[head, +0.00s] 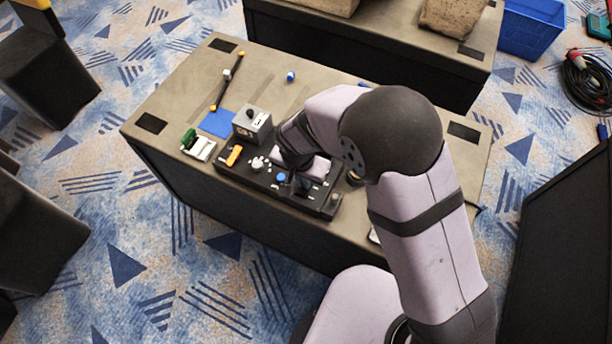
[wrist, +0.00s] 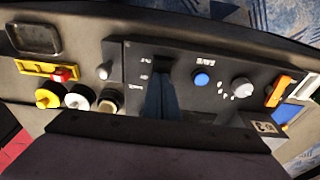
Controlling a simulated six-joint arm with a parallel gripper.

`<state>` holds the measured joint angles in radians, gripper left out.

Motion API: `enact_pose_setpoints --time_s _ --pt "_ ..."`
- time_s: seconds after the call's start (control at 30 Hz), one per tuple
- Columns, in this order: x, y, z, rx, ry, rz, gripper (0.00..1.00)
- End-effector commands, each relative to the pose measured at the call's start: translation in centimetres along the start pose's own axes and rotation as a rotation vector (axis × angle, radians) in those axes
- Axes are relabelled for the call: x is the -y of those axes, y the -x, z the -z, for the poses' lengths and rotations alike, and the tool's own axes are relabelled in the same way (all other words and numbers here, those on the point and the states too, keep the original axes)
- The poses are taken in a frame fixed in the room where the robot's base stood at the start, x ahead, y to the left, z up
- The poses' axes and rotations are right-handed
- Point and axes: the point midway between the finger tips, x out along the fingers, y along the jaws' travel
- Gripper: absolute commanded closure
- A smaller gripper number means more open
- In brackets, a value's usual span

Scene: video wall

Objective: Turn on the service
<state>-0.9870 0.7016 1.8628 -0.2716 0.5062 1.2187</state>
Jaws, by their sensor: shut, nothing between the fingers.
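A dark control panel (head: 262,178) lies along the near edge of the table, partly hidden by my arm. It has a blue button (wrist: 201,79), a white knob (wrist: 243,87) with small white marks, an orange switch (wrist: 281,91) and a small metal toggle (wrist: 104,70). The small labels are too blurred for me to tell which control is the service. My gripper (wrist: 160,98) is shut and empty, its dark fingers over the panel between the toggle and the blue button. I cannot tell whether the fingertips touch the panel. My arm hides much of the gripper in the head view.
Yellow, white and beige knobs (wrist: 78,96) and a red button (wrist: 62,74) on a yellow plate sit left in the wrist view. A grey box (head: 252,124) with a black knob, a green-and-white switch (head: 197,146) and a blue pad (head: 217,122) stand beyond the panel.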

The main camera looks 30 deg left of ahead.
Motion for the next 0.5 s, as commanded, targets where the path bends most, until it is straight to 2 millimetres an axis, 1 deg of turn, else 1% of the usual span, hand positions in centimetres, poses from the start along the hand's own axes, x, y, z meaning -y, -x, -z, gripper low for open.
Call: enact_pose_setpoints --time_s 0.03,0.13,0.5 --pt "-0.14 -0.10 -0.39 0.003 0.001 -0.004 1.00" --pt "-0.15 0.01 -0.60 0.003 -0.001 -0.004 1.00" --pt "-0.05 0.23 -0.51 0.000 -0.001 -0.001 1.00"
